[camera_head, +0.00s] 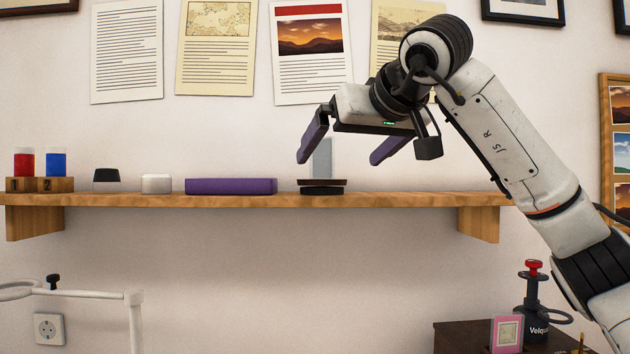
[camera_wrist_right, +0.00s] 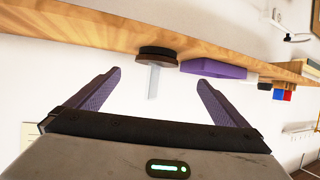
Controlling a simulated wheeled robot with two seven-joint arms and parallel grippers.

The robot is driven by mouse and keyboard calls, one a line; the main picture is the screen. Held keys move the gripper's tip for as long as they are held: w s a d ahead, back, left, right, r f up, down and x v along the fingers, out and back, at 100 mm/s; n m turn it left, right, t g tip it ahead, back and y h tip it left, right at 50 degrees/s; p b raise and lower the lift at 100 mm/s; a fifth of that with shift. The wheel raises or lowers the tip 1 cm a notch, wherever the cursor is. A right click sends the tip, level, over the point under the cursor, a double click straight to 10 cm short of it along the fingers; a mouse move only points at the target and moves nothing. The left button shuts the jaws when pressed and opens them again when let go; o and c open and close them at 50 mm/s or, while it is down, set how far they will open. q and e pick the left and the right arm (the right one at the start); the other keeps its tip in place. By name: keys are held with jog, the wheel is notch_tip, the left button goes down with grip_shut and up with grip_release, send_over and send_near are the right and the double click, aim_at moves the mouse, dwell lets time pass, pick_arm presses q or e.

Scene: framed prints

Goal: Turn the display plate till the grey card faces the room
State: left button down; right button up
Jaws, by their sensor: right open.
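The display plate (camera_head: 322,183) is a dark brown disc on a black base, on the wooden shelf near its front edge. The grey card (camera_head: 322,158) stands upright on it and shows as a narrow strip; I cannot tell exactly which way it faces. My right gripper (camera_head: 339,161) is open with purple fingers, one on either side of the card in the picture. In the right wrist view the card (camera_wrist_right: 153,82) shows between the open fingers (camera_wrist_right: 159,77), touching neither, below the plate (camera_wrist_right: 156,54). My left gripper is out of view.
The shelf (camera_head: 400,199) also holds a purple box (camera_head: 231,186), a white block (camera_head: 156,183), a black-topped piece (camera_head: 106,180) and a wooden rack (camera_head: 40,185) with red and blue jars. Printed sheets hang behind. The shelf right of the plate is clear.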

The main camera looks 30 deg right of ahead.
aim_at(326, 174)
jog(key=x, duration=1)
jog(key=shift+d+r, duration=0.25)
jog(key=shift+d, duration=0.05)
jog(key=c, duration=1.1)
jog(key=shift+o, duration=0.2)
jog(key=shift+h+p, duration=0.3)
jog(key=shift+p, duration=0.05)
